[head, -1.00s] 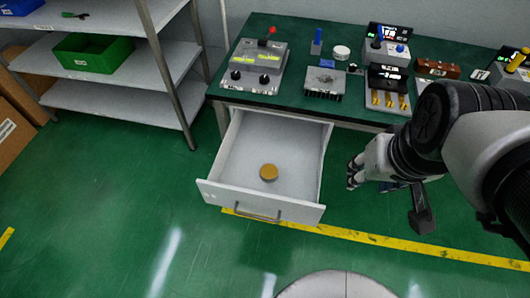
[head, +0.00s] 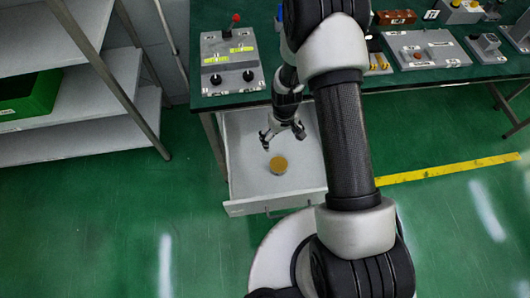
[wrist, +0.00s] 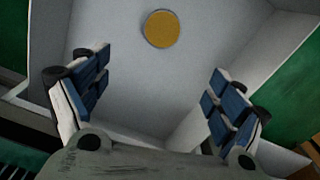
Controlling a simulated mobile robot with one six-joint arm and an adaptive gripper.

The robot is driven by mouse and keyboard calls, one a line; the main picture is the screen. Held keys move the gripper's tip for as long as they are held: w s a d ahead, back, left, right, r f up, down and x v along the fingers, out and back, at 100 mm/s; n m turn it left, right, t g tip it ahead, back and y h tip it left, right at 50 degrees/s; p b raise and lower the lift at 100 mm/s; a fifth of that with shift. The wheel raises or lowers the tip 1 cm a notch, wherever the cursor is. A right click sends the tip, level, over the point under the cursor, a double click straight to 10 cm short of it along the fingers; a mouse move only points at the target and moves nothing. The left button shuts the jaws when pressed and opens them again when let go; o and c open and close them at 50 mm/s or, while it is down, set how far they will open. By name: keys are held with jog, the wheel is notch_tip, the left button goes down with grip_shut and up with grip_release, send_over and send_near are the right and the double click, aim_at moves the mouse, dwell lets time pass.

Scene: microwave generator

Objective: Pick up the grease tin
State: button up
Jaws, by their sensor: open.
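The grease tin (head: 278,165) is a small round tin with a yellow-brown top. It lies on the floor of the open white drawer (head: 240,185), toward the drawer's front. In the wrist view the tin (wrist: 161,29) shows at the top middle, beyond the fingertips and between their lines. My gripper (head: 281,136) is over the drawer, a little behind the tin in the head view and apart from it. In the wrist view my gripper (wrist: 165,80) has its two blue-padded fingers spread wide with nothing between them.
The drawer's side walls (wrist: 280,75) stand close around the gripper. The green workbench (head: 210,101) is above the drawer and carries a grey control box with a red-tipped lever (head: 231,62). A shelf rack (head: 80,130) with a green bin (head: 30,97) stands at left.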

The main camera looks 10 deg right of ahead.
jog(key=b, duration=0.3)
send_over(279, 164)
jog(key=f, duration=1.4)
jog(key=shift+w+a, duration=0.25)
jog(key=shift+a, duration=0.05)
jog(key=f, duration=0.1)
jog(key=f+b, duration=0.1)
jog(key=f, duration=0.1)
jog(key=f+b, duration=0.1)
jog(key=f, duration=0.1)
jog(key=shift+s+d+f, duration=0.15)
jog(key=shift+s+d, duration=0.1)
jog(key=shift+s, duration=0.05)
jog(key=c, duration=1.4)
